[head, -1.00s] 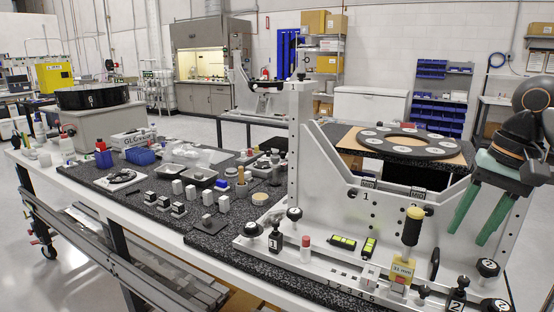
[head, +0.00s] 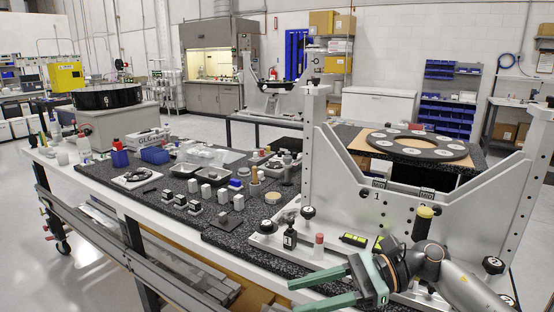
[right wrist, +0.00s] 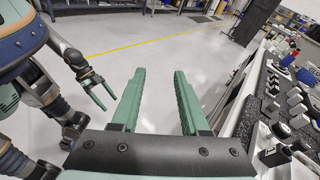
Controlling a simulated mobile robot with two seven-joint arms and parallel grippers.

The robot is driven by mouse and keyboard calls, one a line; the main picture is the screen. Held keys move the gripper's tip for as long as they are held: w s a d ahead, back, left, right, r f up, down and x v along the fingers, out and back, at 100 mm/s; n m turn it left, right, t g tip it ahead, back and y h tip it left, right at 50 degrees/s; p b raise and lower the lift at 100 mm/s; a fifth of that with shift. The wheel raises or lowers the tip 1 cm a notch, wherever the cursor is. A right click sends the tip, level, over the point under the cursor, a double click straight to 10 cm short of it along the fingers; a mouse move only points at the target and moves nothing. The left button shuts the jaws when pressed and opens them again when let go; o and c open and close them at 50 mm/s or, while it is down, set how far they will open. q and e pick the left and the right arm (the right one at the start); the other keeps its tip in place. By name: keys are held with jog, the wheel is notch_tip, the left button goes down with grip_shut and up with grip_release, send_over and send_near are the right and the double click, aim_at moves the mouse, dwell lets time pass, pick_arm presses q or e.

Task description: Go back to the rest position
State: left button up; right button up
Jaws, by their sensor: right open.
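My right gripper (head: 292,296) is low in the head view, in front of the mirror fixture, with its green fingers pointing left. Its fingers are apart with nothing between them. In the right wrist view its two fingers (right wrist: 159,74) show bare floor between them. My left gripper (right wrist: 110,103) shows in the right wrist view at the left, on my other arm. Its green fingers look parted and empty. It is not seen in the head view. The grey mirror fixture (head: 345,208) stands upright on the bench, partly hidden at its lower right by my right arm.
The bench's white front edge (head: 172,232) runs beside my right gripper. The bench lies right in the right wrist view; open floor (right wrist: 165,45) lies ahead.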

jog(key=d+f+n+t+h+p, duration=0.1)
jog(key=d+f+n+t+h, duration=0.2)
jog(key=f+n+t, duration=0.95)
jog(key=d+f+n+t+h+p, duration=0.1)
jog(key=d+f+n+t+h, duration=0.35)
jog(key=n, duration=1.45)
jog(key=s+d+f+m+g+h, duration=0.2)
jog(key=s+f+m+g, duration=0.1)
jog(key=s+f+m, duration=0.4)
jog(key=s+d+f+m+g+h, duration=0.2)
jog(key=s+f+m+g+h, duration=0.1)
jog(key=s+f+m, duration=0.5)
notch_tip(320, 180, down, 2)
jog(key=shift+s+f+h+p, duration=0.2)
jog(key=shift+s+h+p, duration=0.15)
jog(key=shift+s, duration=0.85)
jog(key=shift+w+d, duration=0.1)
jog(key=shift+d, duration=0.05)
